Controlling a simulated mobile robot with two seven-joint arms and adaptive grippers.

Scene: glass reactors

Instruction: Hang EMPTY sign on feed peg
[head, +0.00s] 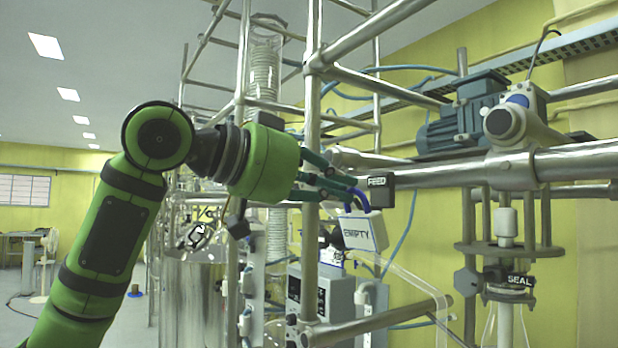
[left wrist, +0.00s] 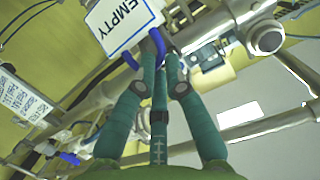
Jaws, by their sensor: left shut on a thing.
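My left gripper (head: 350,190) is shut on the EMPTY sign, a white card with a dark blue border (head: 357,233). The sign hangs tilted below the fingertips by its blue hanger (head: 360,201). The left wrist view also shows the sign (left wrist: 122,20) and the blue hanger (left wrist: 157,42) at the tips of my green fingers. The black FEED label (head: 377,181) is on a block at the horizontal steel pipe, just right of the fingertips. I cannot make out the feed peg itself, nor whether the hanger touches it. My right gripper is not in view.
A vertical steel post (head: 311,150) stands close to my gripper. A blue-grey motor (head: 462,118) sits above the thick pipe (head: 430,174). A black SEAL label (head: 508,281) is lower right. A grey control box (head: 335,295) stands below the sign.

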